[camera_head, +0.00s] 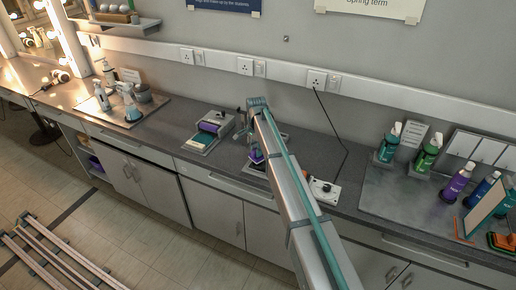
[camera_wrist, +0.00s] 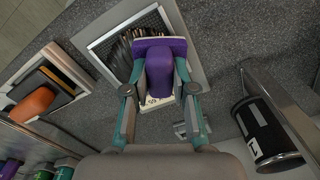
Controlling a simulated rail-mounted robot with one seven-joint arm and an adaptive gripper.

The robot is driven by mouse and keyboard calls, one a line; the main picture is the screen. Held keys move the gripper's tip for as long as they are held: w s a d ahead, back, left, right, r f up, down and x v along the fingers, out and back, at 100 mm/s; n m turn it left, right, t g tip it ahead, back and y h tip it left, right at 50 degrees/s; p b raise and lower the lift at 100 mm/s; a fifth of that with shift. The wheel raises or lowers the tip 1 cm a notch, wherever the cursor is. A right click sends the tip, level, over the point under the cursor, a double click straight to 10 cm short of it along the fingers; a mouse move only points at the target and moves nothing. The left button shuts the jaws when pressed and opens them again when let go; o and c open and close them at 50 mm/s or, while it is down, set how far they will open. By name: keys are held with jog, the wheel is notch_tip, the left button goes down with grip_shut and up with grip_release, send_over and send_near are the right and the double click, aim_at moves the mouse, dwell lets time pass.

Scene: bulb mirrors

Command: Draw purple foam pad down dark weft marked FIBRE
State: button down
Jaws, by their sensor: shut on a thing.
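The purple foam pad (camera_wrist: 166,70) is held between the two teal fingers of my gripper (camera_wrist: 161,78) in the wrist view. The pad is over a tray (camera_wrist: 91,43) with a dark mesh bed, and dark hair strands of a weft (camera_wrist: 121,50) show beside the pad's left edge. The pad hides the rest of the weft, and I cannot tell whether it touches the strands. A pale label (camera_wrist: 158,100) shows below the pad; its print is too small to read surely. In the head view a bit of the purple pad (camera_head: 257,155) shows beside my arm.
In the wrist view a tray with an orange block (camera_wrist: 32,104) lies to the left, and a black cylinder marked 1 (camera_wrist: 265,130) under a metal bar lies to the right. In the head view several bottles (camera_head: 428,153) stand on the right of the counter.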

jog(key=shift+s+a, duration=0.15)
jog(key=shift+s, duration=0.25)
jog(key=shift+f, duration=0.55)
dwell(0.5)
jog(key=shift+s+a+f, duration=0.1)
jog(key=shift+s+a, duration=0.1)
jog(key=shift+s, duration=0.4)
jog(key=shift+s+a, duration=0.2)
jog(key=shift+s, duration=0.35)
